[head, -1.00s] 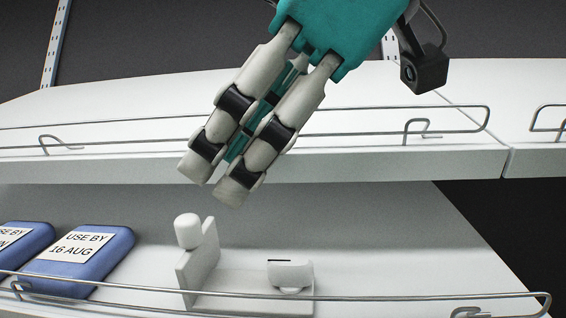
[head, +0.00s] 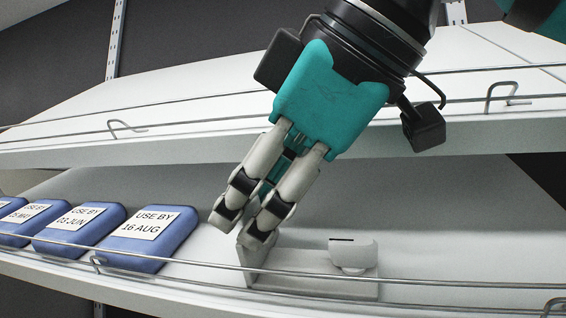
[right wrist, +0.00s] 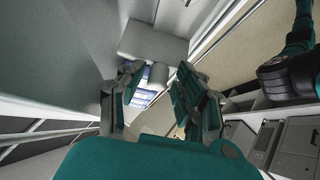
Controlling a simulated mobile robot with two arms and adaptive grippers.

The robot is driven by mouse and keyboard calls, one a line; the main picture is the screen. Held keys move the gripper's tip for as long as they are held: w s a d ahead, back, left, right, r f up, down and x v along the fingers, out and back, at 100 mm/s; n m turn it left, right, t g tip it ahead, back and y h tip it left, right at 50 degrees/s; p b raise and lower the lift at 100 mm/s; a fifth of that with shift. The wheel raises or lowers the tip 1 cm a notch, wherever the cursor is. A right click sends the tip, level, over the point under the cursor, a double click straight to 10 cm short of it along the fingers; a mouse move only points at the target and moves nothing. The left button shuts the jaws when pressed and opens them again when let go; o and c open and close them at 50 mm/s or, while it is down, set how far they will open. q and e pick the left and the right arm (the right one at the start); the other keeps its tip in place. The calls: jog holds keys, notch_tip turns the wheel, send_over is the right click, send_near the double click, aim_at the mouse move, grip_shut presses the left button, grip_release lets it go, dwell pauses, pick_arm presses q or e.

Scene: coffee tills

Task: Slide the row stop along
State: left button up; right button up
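The row stop (head: 310,284) is white, with an upright plate, a low base and a rounded block (head: 352,254) with a dark slot on it. It stands on the lower shelf, right of the blue packs. My right gripper (head: 243,224) points down at the top of its upright plate, and its fingers hide the knob there in the head view. In the right wrist view, the fingers (right wrist: 158,84) are apart, with the pale knob (right wrist: 159,74) between them. Contact with it cannot be made out. My left gripper is not in view.
Several blue packs with date labels, the nearest reading "USE BY 16 AUG" (head: 150,238), stand left of the stop. A wire rail (head: 430,284) runs along the lower shelf's front. The upper shelf (head: 200,110) lies just behind my gripper. Shelf right of the stop is clear.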

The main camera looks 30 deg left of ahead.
jog(key=shift+w, duration=0.1)
grip_shut()
jog(key=shift+s+a, duration=0.35)
jog(key=shift+a, duration=1.1)
jog(key=shift+s+a, duration=0.4)
jog(key=shift+a, duration=1.1)
jog(key=shift+s+a, duration=0.35)
jog(key=shift+a, duration=1.1)
jog(key=shift+o, duration=2)
grip_release()
